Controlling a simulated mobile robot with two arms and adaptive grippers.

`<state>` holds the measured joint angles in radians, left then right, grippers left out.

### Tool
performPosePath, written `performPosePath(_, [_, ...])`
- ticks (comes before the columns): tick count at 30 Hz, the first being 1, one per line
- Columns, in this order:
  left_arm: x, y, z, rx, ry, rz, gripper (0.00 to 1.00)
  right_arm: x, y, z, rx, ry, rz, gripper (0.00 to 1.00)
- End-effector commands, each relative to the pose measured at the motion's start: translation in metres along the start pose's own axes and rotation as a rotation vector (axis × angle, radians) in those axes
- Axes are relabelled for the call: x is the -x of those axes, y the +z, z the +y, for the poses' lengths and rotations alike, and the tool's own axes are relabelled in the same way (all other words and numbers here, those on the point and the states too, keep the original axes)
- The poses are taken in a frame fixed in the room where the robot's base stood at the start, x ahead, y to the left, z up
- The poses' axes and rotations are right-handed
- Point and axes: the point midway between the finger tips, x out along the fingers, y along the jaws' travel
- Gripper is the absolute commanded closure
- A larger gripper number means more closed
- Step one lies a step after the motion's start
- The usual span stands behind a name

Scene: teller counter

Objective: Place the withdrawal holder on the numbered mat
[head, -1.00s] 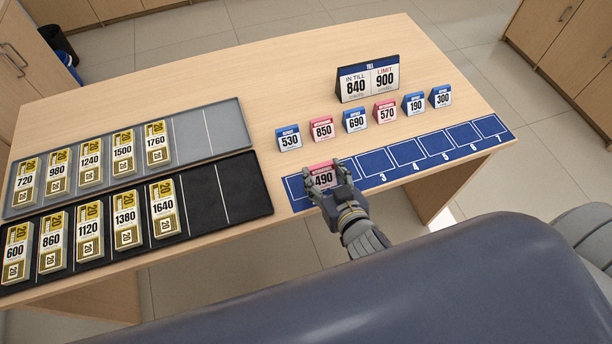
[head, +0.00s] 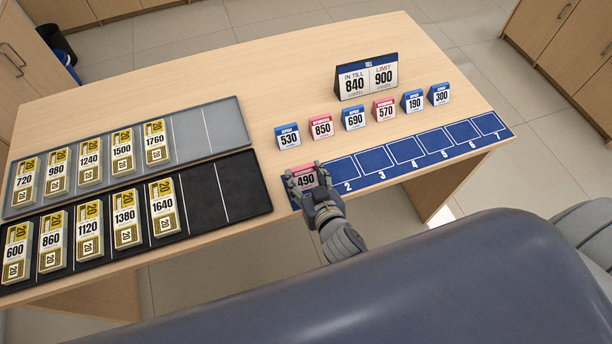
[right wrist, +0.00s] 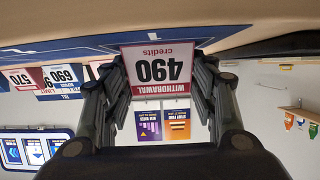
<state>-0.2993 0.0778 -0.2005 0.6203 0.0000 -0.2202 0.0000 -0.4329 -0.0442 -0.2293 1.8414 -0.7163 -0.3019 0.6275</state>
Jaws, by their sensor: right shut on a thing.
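The pink-and-white withdrawal holder marked 490 (head: 306,179) is at the left end of the blue numbered mat (head: 342,166), over the first square. My right gripper (head: 304,172) is shut on it, a finger on each side. In the right wrist view the holder (right wrist: 158,70) shows upside down between the fingers, with part of the mat (right wrist: 95,45) beyond it. I cannot tell whether the holder touches the mat. The squares from 2 to 7 are empty. My left gripper is not in view.
Several pink and blue holders (head: 353,118) stand in a row behind the mat. The till sign (head: 367,77) reads 840 in till, limit 900. A grey tray (head: 222,128) and a black tray (head: 243,190) with banknote stacks lie to the left. The table's front edge is close to the mat.

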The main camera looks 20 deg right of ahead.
Motion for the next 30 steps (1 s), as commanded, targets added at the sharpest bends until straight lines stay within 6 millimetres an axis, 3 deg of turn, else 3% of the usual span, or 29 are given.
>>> performPosePath(1, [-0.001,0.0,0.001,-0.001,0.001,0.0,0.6,0.0,0.001,0.0,0.0,0.0,-0.001,0.4])
performPosePath(3, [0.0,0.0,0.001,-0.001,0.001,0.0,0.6,0.0,0.001,0.0,0.0,0.0,-0.001,0.27])
performPosePath(17, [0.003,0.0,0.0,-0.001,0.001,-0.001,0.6,0.004,-0.003,0.0,0.0,0.0,-0.002,0.27])
performPosePath(30, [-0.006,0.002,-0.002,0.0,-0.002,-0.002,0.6,0.075,0.0,0.0,-0.002,0.0,-0.004,0.27])
